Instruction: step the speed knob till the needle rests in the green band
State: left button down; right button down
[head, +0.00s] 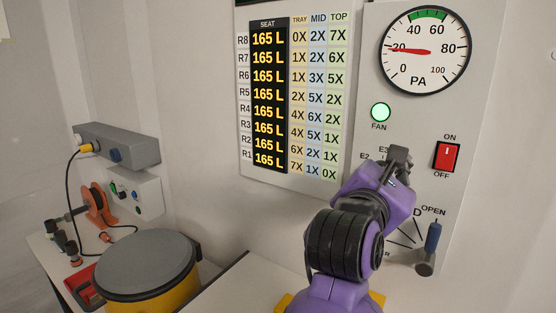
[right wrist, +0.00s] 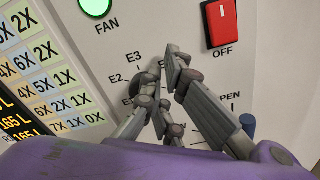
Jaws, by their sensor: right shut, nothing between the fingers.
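The round PA gauge (head: 425,50) is on the wall panel at upper right in the head view. Its red needle (head: 409,50) points left, near the 20 mark. The green band (head: 427,14) lies at the top, between about 40 and 60, so the needle is outside it. The speed knob is hidden behind my right gripper; its labels E2 and E3 (right wrist: 133,59) show around it. My right gripper (head: 399,158) is shut and empty in front of the knob dial; in the right wrist view its fingertips (right wrist: 175,65) are close to the panel. Contact cannot be told. My left gripper is not in view.
The green FAN lamp (head: 381,112) is lit. A red ON/OFF switch (head: 447,157) is right of my gripper. A blue-handled lever (head: 432,238) stands below by OPEN. A seat chart (head: 296,95) hangs left. A grey-lidded yellow drum (head: 146,265) stands lower left.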

jog(key=shift+f, duration=0.15)
jog(key=v, duration=0.6)
jog(key=shift+s+d+r, duration=0.15)
jog(key=shift+r, duration=0.05)
dwell(0.5)
